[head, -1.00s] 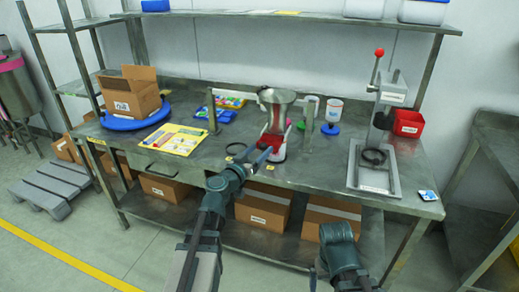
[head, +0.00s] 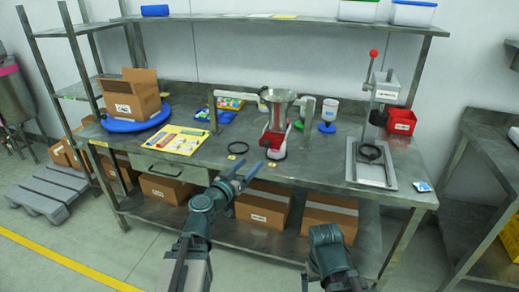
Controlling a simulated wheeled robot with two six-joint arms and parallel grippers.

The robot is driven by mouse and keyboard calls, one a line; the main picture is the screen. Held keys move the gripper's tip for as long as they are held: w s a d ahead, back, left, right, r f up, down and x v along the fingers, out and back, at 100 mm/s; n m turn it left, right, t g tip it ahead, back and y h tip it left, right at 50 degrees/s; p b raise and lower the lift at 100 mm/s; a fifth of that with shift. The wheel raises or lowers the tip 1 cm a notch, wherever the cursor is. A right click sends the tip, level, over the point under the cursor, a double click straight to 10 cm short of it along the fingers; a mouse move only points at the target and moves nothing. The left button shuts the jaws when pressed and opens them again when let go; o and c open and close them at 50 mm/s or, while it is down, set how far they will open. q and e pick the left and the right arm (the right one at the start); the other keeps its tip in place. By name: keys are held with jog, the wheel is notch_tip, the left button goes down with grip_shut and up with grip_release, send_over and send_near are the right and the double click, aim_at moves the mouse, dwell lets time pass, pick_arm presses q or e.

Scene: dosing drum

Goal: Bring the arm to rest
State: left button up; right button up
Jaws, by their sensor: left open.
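My left gripper (head: 247,173) is open and empty. It is in front of the steel workbench (head: 290,180), near its front edge, with its fingers pointing up and to the right. It is apart from the dosing machine (head: 274,135), which has a metal hopper and a red and white base and stands at the middle of the bench. My right arm shows at the bottom, right of the middle, bent low in front of the bench. Its gripper fingers do not show.
A lever press (head: 372,155) and a red bin (head: 401,121) stand on the right. A yellow sheet (head: 177,140) and an open carton (head: 130,95) on a blue disc are on the left. Cartons (head: 262,204) fill the lower shelf.

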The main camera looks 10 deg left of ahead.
pick_arm(q)
jog(key=s+d+f+m+g+h+p, duration=0.2)
jog(key=s+d+f+m+g+p, duration=0.25)
jog(key=d, duration=0.55)
jog(key=s+d+f+m+g+h+p, duration=0.1)
jog(key=s+d+f+g+p, duration=0.15)
jog(key=s+d+g, duration=0.6)
jog(key=s+a+f+n+g+y+p, duration=0.2)
jog(key=s+a+f+g+y+p, duration=0.1)
jog(key=s+y, duration=0.6)
jog(key=shift+s+a+n+g+p, duration=0.35)
jog(key=shift+s+g+p, duration=0.15)
jog(key=shift+g, duration=0.3)
jog(key=shift+f, duration=0.1)
